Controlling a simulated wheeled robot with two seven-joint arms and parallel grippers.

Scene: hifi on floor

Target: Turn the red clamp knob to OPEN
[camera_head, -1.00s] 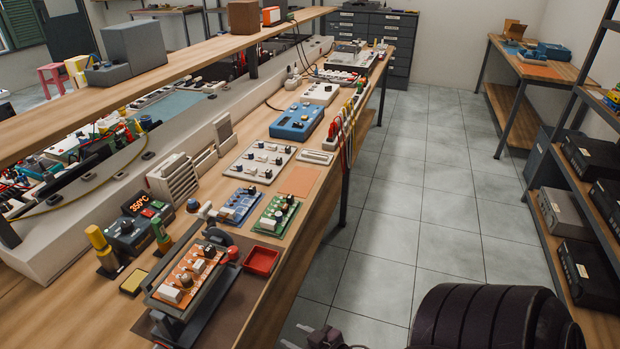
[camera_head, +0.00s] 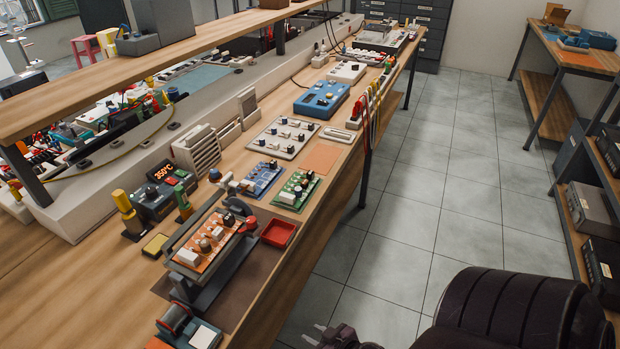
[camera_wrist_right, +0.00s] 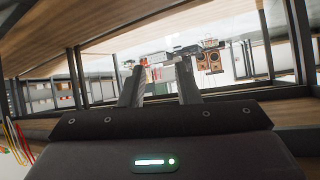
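An orange circuit board (camera_head: 207,241) sits in a dark board holder (camera_head: 205,290) near the bench's front edge. A small red knob (camera_head: 250,223) shows at the holder's right end, partly behind dark parts. Its OPEN marking is too small to read. My right gripper (camera_head: 318,334) is at the bottom of the head view, over the floor beside the bench and well apart from the knob. In the right wrist view its two fingers (camera_wrist_right: 158,78) stand apart with nothing between them. My left gripper is not in view.
A red tray (camera_head: 279,233) lies right of the holder. Green (camera_head: 297,188) and blue (camera_head: 262,179) boards lie behind it. A display unit (camera_head: 163,190) stands to the left, and a spool device (camera_head: 187,328) in front. The tiled floor (camera_head: 390,240) right of the bench is clear.

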